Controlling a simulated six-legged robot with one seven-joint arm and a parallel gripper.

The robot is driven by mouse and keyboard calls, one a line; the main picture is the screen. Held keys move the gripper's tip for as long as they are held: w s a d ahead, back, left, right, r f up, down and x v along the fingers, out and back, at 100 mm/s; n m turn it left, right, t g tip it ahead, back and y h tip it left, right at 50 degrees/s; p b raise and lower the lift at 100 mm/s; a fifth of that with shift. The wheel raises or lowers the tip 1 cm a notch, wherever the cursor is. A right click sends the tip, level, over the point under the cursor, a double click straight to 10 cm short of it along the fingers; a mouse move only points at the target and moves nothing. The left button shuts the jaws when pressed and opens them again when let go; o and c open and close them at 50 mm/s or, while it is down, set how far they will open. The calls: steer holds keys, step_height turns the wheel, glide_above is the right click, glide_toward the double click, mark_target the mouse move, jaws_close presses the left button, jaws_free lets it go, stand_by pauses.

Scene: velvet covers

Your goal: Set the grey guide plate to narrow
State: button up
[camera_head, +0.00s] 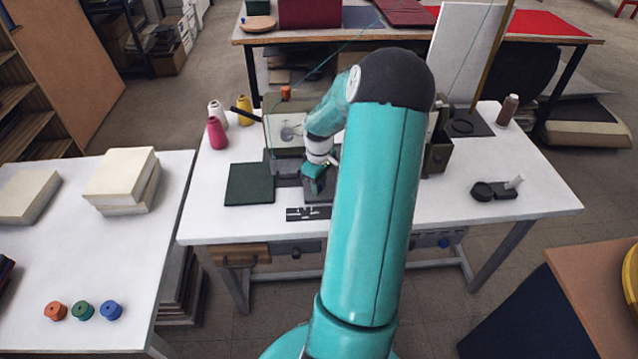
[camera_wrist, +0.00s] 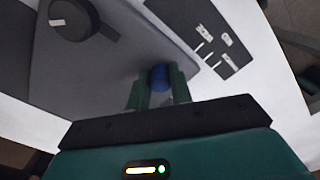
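In the wrist view, my gripper (camera_wrist: 159,88) has its two green fingers close against both sides of a small blue knob (camera_wrist: 159,76), with no clear gap. The knob is over or on a flat grey plate (camera_wrist: 110,72), which looks like the guide plate. A dark round dial (camera_wrist: 78,18) with a pointer lies at its far end. In the head view, my gripper (camera_head: 316,180) is low over the machine bed on the white table. My arm hides much of the machine. I cannot make out the plate's setting.
A dark strip (camera_head: 308,213) with white marks lies at the table's front; it also shows in the wrist view (camera_wrist: 212,45). A dark green mat (camera_head: 250,184) lies to the left. Thread cones (camera_head: 217,133) stand behind it. A black tool (camera_head: 490,191) lies at right.

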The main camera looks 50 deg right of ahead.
jaws_close()
steer(key=shift+w+a, duration=0.65)
steer(key=shift+w, duration=0.15)
steer(key=o, duration=0.8)
jaws_free()
step_height(320, 180, up, 14)
